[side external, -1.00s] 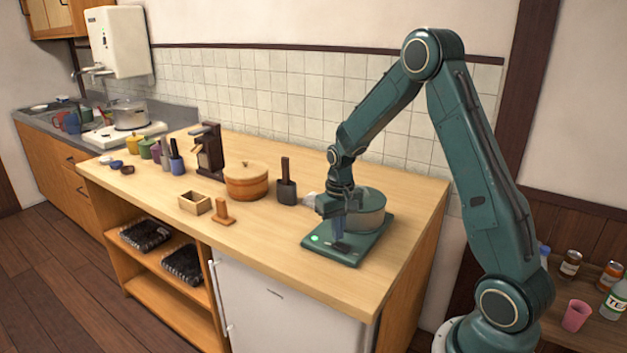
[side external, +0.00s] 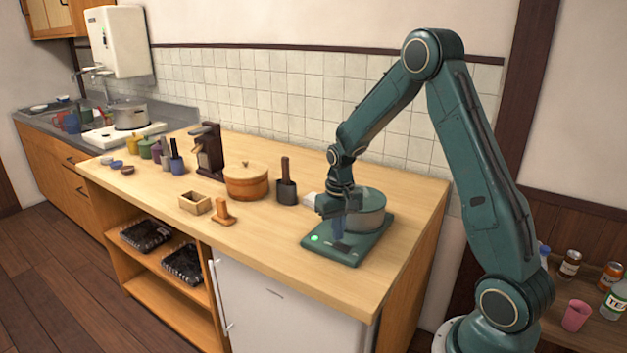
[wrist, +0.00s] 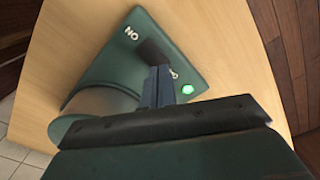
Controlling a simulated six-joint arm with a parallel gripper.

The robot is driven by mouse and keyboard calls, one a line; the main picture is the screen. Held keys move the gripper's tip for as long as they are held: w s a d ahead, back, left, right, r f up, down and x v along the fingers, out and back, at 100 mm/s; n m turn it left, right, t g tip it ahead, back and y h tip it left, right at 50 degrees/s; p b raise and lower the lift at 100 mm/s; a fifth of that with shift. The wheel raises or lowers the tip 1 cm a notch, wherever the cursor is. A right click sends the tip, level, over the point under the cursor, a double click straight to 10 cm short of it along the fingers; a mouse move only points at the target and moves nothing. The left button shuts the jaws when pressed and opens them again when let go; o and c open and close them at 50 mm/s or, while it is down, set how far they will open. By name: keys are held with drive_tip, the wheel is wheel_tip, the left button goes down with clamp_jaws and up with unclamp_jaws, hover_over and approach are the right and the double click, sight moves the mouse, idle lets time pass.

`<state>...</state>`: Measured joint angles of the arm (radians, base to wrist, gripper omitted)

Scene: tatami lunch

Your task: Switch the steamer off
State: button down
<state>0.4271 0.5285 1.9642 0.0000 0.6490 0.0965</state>
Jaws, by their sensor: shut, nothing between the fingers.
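The steamer is a green base (side external: 350,253) with a round, grey-green pot (side external: 371,212) on it, at the right end of the counter. A green light (side external: 315,238) glows on the base; it also shows in the wrist view (wrist: 187,89). In the wrist view the base (wrist: 120,65) carries the white letters "ON" and a dark switch (wrist: 152,50). My gripper (side external: 338,232) is shut and empty, pointing down over the front of the base. In the wrist view its fingertips (wrist: 158,72) are right at the switch; whether they touch it I cannot tell.
A lidded wooden pot (side external: 246,183), a dark holder with a handle (side external: 286,190), a small wooden box (side external: 195,203) and a wooden stamp-like piece (side external: 224,212) stand left of the steamer. The counter (side external: 290,245) is clear in front.

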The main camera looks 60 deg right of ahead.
sight(337, 245)
drive_tip(key=shift+f, duration=1)
idle(0.9)
drive_tip(key=shift+r, duration=3.55)
drive_tip(key=shift+r, duration=0.15)
drive_tip(key=s+a+r+n+t, duration=0.3)
drive_tip(key=s+a+r, duration=0.5)
drive_tip(key=a+r, duration=0.4)
drive_tip(key=s+a+r+n+t, duration=0.1)
drive_tip(key=s+a+r, duration=0.1)
drive_tip(key=s, duration=0.4)
drive_tip(key=s+a+r+n+t, duration=0.1)
drive_tip(key=s+a+r+n, duration=0.1)
drive_tip(key=s, duration=0.4)
drive_tip(key=shift+s+a+t, duration=0.3)
drive_tip(key=shift+s+a, duration=0.05)
drive_tip(key=shift+a, duration=0.4)
